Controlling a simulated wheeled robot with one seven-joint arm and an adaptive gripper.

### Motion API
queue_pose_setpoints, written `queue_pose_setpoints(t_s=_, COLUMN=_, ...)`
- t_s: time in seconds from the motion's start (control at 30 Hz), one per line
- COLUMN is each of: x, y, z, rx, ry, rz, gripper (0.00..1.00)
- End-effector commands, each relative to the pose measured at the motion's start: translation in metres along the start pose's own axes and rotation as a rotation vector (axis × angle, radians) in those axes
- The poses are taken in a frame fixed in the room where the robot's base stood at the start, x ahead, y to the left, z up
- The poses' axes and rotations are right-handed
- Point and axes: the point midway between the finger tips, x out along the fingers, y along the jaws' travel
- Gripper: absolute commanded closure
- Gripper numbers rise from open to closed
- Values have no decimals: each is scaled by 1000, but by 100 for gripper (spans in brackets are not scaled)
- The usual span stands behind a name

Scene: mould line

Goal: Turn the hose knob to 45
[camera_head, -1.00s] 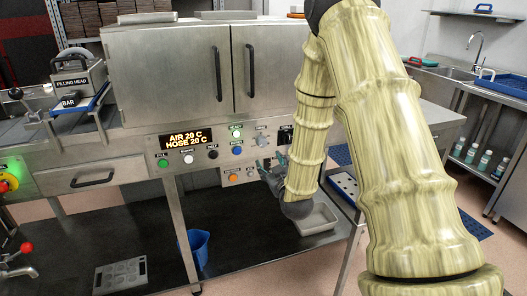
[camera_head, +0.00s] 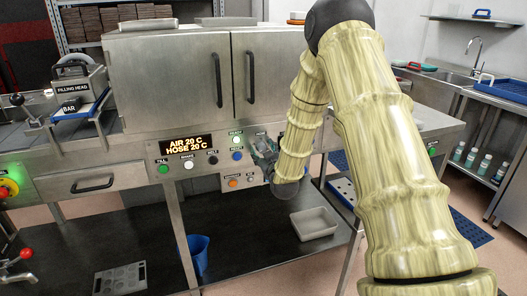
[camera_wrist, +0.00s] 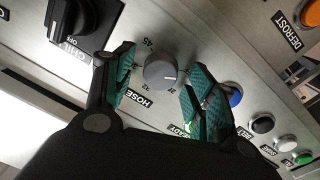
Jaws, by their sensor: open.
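The hose knob (camera_wrist: 160,69) is a round grey dial with a pale pointer line, seen in the wrist view beside its HOSE label and a numbered scale. The 45 mark lies at the upper left of its scale; the pointer line faces right, away from it. My gripper (camera_wrist: 158,82) is open, with its green-padded fingers on either side of the knob and a gap to each side. In the head view my gripper (camera_head: 264,152) is at the control panel and hides the knob. The display (camera_head: 186,144) reads AIR 20 C and HOSE 20 C.
A black CHILL switch (camera_wrist: 80,22) is close to the left finger. A blue button (camera_wrist: 235,96) and a black button (camera_wrist: 262,124) are right of the right finger. An orange DEFROST button (camera_wrist: 311,13) is farther off. A grey tray (camera_head: 314,223) sits on the lower shelf.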

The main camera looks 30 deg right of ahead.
Motion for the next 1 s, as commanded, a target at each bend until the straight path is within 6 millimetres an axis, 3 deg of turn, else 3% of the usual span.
queue_pose_setpoints(t_s=0.33, x=3, y=0, z=0, rx=0, ry=-1, rz=0, gripper=44)
queue_pose_setpoints(t_s=0.6, x=3, y=0, z=0, rx=0, ry=-1, rz=0, gripper=90)
queue_pose_setpoints(t_s=1.0, x=3, y=1, z=0, rx=65, ry=-4, rz=-1, gripper=90)
